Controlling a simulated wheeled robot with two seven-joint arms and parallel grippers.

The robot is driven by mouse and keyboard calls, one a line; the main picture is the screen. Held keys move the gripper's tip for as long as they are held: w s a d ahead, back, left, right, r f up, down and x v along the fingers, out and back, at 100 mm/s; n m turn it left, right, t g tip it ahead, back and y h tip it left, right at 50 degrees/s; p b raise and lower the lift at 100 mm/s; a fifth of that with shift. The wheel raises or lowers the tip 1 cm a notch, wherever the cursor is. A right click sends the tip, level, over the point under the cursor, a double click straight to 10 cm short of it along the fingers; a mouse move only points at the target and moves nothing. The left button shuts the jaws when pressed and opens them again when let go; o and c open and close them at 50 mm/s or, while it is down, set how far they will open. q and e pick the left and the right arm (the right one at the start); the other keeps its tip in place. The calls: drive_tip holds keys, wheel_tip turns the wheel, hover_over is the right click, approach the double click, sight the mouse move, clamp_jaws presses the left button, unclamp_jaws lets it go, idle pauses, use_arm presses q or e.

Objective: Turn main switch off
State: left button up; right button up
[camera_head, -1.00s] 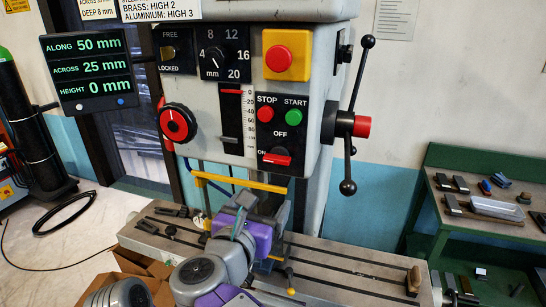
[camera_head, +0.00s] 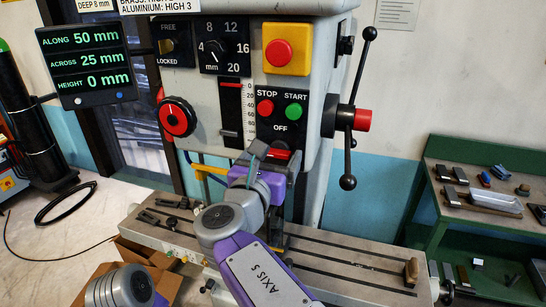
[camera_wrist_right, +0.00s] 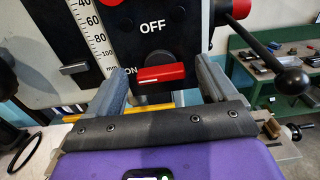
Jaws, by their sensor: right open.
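The main switch is a red lever (camera_head: 281,146) on the black control panel of the grey machine. In the right wrist view the red lever (camera_wrist_right: 162,74) sits low, beside the ON label and below the OFF label. My right gripper (camera_head: 275,158) is just in front of the lever and partly covers it in the head view. In the right wrist view its two grey fingers (camera_wrist_right: 160,70) are open, one on each side of the lever, with gaps visible. My left gripper is not in view.
Above the switch are a red STOP button (camera_head: 265,107), a green START button (camera_head: 293,111) and a yellow box with a red button (camera_head: 279,52). A lever handle with a black ball (camera_head: 347,183) stands to the right. The slotted machine table (camera_head: 340,262) lies below.

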drive_tip(key=c, duration=1.1)
drive_tip(key=shift+o, duration=0.2)
drive_tip(key=shift+d+f+m+b, duration=0.1)
drive_tip(key=shift+f+m+b, duration=0.1)
drive_tip(key=shift+m+b, duration=1.7)
drive_tip(key=m+b, duration=0.4)
drive_tip(key=m, duration=0.1)
drive_tip(key=shift+d+f+b, duration=0.1)
drive_tip(key=shift+b, duration=0.2)
drive_tip(key=m+b, duration=0.3)
drive_tip(key=m, duration=0.2)
drive_tip(key=shift+m+b, duration=1.35)
drive_tip(key=shift+m, duration=0.65)
drive_tip(key=shift+s, duration=0.1)
drive_tip(key=o, duration=1.1)
drive_tip(key=shift+c, duration=0.2)
